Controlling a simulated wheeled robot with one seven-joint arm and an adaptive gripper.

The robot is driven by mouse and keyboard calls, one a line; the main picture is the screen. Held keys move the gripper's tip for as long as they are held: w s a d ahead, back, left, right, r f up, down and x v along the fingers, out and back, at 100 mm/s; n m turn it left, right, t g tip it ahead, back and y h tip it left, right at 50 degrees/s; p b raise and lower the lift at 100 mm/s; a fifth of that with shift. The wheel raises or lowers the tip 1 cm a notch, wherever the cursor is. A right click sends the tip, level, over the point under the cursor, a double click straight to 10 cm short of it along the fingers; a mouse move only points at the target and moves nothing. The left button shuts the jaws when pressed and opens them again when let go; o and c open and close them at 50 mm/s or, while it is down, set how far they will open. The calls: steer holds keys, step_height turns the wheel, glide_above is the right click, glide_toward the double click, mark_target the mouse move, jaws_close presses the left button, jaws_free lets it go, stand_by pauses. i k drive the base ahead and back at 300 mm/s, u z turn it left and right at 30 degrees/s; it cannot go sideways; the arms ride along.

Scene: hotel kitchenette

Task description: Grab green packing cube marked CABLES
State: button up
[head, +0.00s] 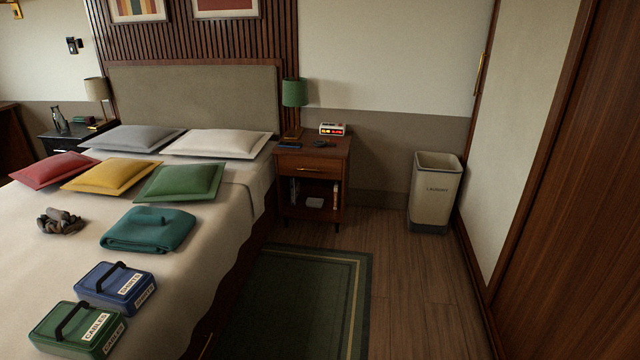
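The green packing cube (60,332) sits on the bed at the lower left of the head view. It has a dark carry handle on top and white labels reading CABLES on its top and front side. A blue packing cube (108,282) with a similar handle and white labels stands just behind it and to its right. My gripper is not in view.
A teal folded blanket (150,232), dark rolled items (60,220) and several pillows lie on the bed (215,240). A nightstand (312,158) and laundry bin (434,195) stand along the back wall. The floor and green rug (300,295) right of the bed are clear.

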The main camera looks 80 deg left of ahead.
mark_target(79, 331)
steer(key=k, duration=0.1)
steer(key=u, duration=4.95)
steer(key=k, duration=1.05)
steer(key=z, duration=0.5)
steer(key=i, duration=0.4)
